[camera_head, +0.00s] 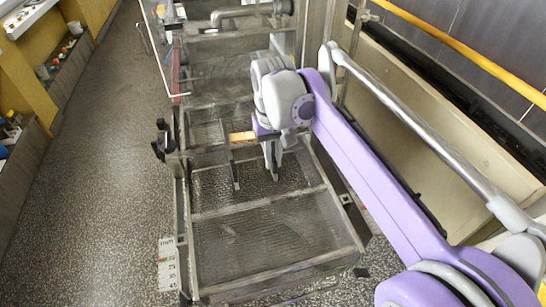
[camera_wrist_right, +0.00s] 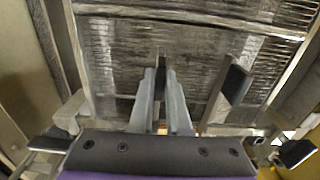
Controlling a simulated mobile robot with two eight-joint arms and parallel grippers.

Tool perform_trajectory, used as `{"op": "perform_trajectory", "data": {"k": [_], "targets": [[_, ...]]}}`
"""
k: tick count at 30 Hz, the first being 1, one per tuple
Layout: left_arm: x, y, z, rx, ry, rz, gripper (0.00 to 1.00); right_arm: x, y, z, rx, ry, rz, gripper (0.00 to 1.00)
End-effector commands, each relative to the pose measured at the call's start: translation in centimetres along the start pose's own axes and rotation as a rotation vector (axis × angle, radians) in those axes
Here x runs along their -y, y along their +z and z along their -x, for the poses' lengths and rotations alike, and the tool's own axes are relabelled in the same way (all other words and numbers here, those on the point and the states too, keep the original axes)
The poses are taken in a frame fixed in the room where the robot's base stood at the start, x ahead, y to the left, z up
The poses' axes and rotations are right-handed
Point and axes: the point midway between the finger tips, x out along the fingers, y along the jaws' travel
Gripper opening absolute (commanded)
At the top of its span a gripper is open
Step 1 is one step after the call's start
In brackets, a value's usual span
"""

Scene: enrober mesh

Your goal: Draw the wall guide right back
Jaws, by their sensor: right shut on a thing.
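My right gripper (camera_head: 272,166) reaches down over the mesh belt (camera_head: 278,230). In the right wrist view its two grey fingers (camera_wrist_right: 162,85) are shut on a narrow dark upright piece, the wall guide (camera_wrist_right: 162,62). The fingers hide most of this guide. A second dark guide (camera_head: 235,174) stands apart, to the left of my gripper in the head view and further from the wall; it also shows on the right in the wrist view (camera_wrist_right: 232,84). My left gripper is not in view.
The belt's metal frame (camera_head: 190,245) surrounds the mesh. An orange-brown block (camera_head: 242,137) lies beside my gripper. Dark knobs (camera_head: 162,140) stick out at the frame's left side. A mm scale (camera_head: 168,264) hangs at the front left. A beige wall panel (camera_head: 420,115) runs along the right.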

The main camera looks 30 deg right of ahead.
Motion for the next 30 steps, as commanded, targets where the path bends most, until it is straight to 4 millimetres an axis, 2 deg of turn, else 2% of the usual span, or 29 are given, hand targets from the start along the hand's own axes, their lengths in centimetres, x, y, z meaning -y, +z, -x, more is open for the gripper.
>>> {"op": "perform_trajectory", "data": {"k": [2,9,13,17,25,26,30], "targets": [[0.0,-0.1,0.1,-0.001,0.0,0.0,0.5,-0.8,-0.1,0.1,-0.001,0.001,-0.002,0.0],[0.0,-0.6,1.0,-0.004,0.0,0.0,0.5,-6.5,-0.1,0.2,-0.002,0.002,-0.008,0.0],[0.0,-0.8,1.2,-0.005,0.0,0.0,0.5,-8.8,-0.1,0.2,-0.002,0.002,-0.004,0.0],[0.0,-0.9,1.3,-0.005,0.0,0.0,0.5,-9.7,-0.1,0.1,-0.003,0.001,-0.001,0.0],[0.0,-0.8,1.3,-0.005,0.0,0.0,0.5,-9.8,-0.1,0.1,-0.003,0.004,-0.001,0.0],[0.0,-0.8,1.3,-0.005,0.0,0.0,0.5,-9.8,-0.1,0.1,-0.003,0.005,-0.001,0.18],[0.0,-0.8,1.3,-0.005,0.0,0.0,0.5,-9.8,-0.1,0.1,-0.002,0.004,-0.001,0.43]]}}
